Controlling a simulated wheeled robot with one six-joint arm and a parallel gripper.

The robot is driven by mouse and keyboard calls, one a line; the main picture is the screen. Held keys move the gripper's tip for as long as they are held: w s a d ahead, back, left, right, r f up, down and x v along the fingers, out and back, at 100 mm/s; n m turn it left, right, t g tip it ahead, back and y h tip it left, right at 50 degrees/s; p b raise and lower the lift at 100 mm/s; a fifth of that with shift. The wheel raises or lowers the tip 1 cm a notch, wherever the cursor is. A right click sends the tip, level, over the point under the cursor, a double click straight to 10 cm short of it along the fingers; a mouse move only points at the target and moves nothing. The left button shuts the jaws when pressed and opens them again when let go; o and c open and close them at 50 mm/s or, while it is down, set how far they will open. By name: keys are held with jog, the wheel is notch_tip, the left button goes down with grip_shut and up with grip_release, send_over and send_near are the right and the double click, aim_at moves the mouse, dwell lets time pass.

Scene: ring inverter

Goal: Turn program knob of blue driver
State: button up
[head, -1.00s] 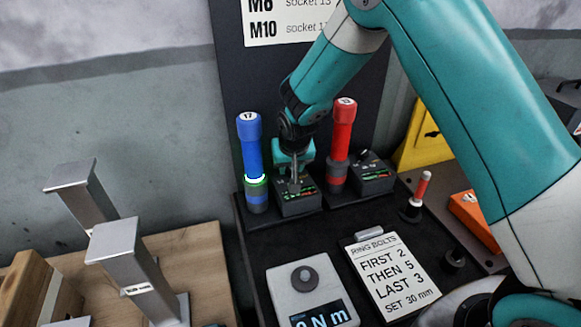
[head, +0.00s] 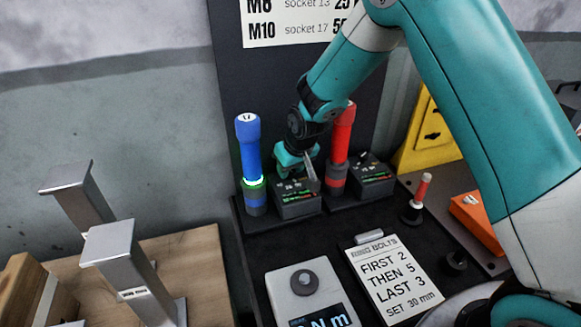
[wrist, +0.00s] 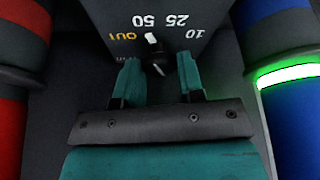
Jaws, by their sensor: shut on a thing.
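The blue driver (head: 250,150) stands upright in its holder, with a lit ring near its lower end. It also shows at the right of the wrist view (wrist: 298,120). The dark control box (head: 298,208) sits beside it on the right. In the wrist view, the box's program knob (wrist: 158,62) is dark with a white pointer, pointing up between the yellow label and 50. My gripper (head: 311,180) is over this box. In the wrist view, its teal fingers (wrist: 159,80) are on either side of the knob, shut on it. Their contact is hard to make out.
The red driver (head: 342,145) and its own box (head: 372,182) stand close on the right. A torque display (head: 310,297) and a ring bolts card (head: 393,275) lie in front. Metal posts (head: 125,262) rise from the wooden bench at left.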

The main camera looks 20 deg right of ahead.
jog(key=o, duration=0.9)
jog(key=b+v, duration=0.2)
jog(key=v, duration=1.5)
jog(key=shift+s+r, duration=0.15)
jog(key=shift+s, duration=0.1)
jog(key=s+a+n+g+y, duration=0.1)
jog(key=s+a, duration=0.1)
jog(key=s, duration=0.7)
jog(key=s+a+r+n+g+y, duration=0.1)
jog(key=s+a+n, duration=0.1)
jog(key=s, duration=0.7)
jog(key=s+a+n+g+y, duration=0.1)
jog(key=s+a+g, duration=0.1)
jog(key=s, duration=0.7)
jog(key=shift+s+a+r, duration=0.1)
jog(key=shift+s+r, duration=0.1)
jog(key=shift+s, duration=0.05)
